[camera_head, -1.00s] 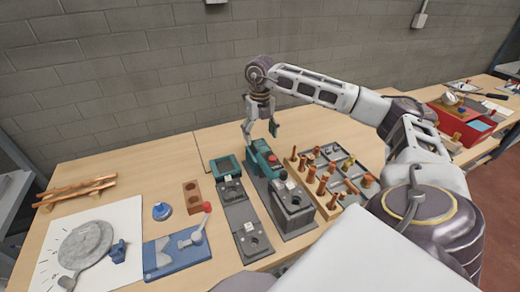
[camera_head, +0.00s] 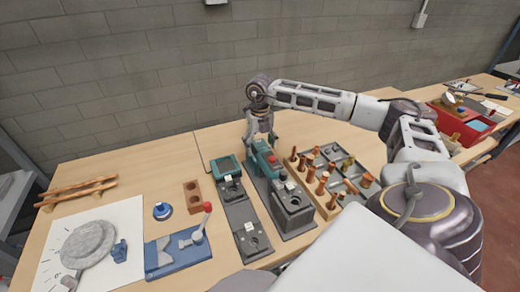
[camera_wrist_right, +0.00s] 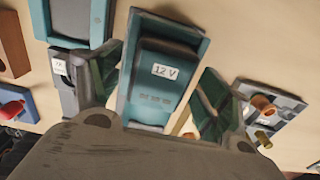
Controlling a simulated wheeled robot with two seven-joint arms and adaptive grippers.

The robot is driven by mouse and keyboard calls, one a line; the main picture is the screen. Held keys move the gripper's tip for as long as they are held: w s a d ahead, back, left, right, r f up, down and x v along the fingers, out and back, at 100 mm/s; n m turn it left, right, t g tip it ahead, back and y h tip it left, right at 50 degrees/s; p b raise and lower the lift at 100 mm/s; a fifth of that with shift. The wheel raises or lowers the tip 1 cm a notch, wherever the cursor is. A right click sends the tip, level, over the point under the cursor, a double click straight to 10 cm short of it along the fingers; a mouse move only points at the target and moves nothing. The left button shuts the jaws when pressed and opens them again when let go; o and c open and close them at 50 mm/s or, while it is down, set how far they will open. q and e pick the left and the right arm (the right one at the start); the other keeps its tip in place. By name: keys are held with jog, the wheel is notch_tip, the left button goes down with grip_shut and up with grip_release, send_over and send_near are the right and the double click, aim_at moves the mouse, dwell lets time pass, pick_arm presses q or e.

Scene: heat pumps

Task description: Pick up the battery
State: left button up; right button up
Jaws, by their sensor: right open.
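The battery (camera_head: 265,160) is a teal and dark block at the back end of a grey base plate, in the middle of the bench. In the right wrist view, the battery (camera_wrist_right: 158,85) carries a white "12 V" label. My right gripper (camera_head: 261,138) points down at the battery's back end. In the right wrist view, the open fingers of my right gripper (camera_wrist_right: 158,88) stand on either side of the battery, with gaps visible. I cannot tell whether either finger touches it.
A teal-framed device (camera_head: 226,167) stands close left of the battery. A dark grey block (camera_head: 293,203) is in front. A rack of copper fittings (camera_head: 319,183) and a grey tray (camera_head: 342,157) are to the right. A blue clamp with a red knob (camera_head: 177,250) stands front left.

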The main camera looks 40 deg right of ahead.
pick_arm(q)
jog(key=shift+s, duration=0.2)
pick_arm(e)
jog(key=shift+c, duration=1.3)
jog(key=c, duration=1.1)
jog(key=shift+r, duration=0.1)
jog(key=shift+r, duration=0.1)
